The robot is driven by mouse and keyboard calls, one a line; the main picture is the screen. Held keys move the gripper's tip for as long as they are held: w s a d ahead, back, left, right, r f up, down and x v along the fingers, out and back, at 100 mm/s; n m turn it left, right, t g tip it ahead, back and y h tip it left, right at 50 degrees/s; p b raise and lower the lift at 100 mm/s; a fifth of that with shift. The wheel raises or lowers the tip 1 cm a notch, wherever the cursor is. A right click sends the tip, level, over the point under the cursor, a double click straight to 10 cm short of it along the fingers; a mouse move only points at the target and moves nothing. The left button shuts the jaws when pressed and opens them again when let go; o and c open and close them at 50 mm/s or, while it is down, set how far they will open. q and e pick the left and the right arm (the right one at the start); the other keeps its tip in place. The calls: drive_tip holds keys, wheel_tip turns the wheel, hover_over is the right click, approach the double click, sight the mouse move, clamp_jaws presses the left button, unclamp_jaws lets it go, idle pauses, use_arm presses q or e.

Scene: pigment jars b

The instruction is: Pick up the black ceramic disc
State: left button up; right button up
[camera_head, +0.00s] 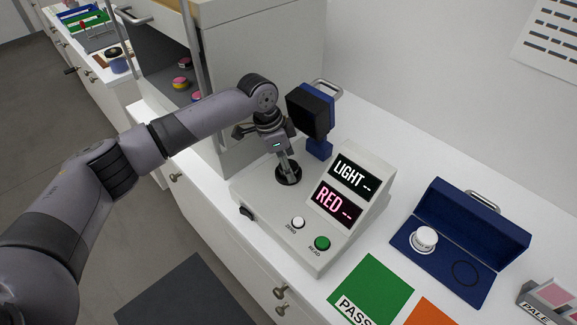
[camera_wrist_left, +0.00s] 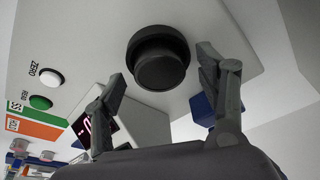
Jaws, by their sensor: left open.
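The black ceramic disc (camera_wrist_left: 160,71) appears as a short dark cylinder on a wider black ring of the white instrument in the left wrist view. In the head view, the dark round spot (camera_head: 288,178) on the instrument (camera_head: 258,193) is partly covered by my left gripper (camera_head: 286,162). My left gripper (camera_wrist_left: 161,75) is open, with one finger on each side of the disc. Gaps show between the fingers and the disc in the wrist view, and I see no contact. My right gripper is not in view.
The instrument has a blue-and-black head (camera_head: 311,110), a display (camera_head: 343,190) reading "LIGHT --" and "RED --", and white and green buttons. An open blue case (camera_head: 428,258) holds a white disc (camera_head: 424,239) beside an empty circle. A green PASS card (camera_head: 372,287) lies in front.

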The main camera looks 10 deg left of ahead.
sight(292, 165)
use_arm(q)
drive_tip(key=shift+f, duration=0.1)
drive_tip(key=shift+c, duration=0.3)
drive_tip(key=c, duration=1.3)
drive_tip(key=shift+r+b, duration=0.45)
drive_tip(key=shift+r, duration=0.2)
wheel_tip(292, 165, up, 2)
drive_tip(key=shift+r+b, duration=0.2)
drive_tip(key=shift+b, duration=0.4)
drive_tip(key=s+a+b, duration=0.1)
drive_tip(key=s+a, duration=0.2)
drive_tip(key=s, duration=0.1)
drive_tip(key=s+a+b, duration=0.2)
drive_tip(key=s+a, duration=0.2)
drive_tip(key=s, duration=0.1)
drive_tip(key=s+a+b, duration=0.1)
drive_tip(key=s+a, duration=0.3)
drive_tip(key=s, duration=0.1)
drive_tip(key=shift+a, duration=0.25)
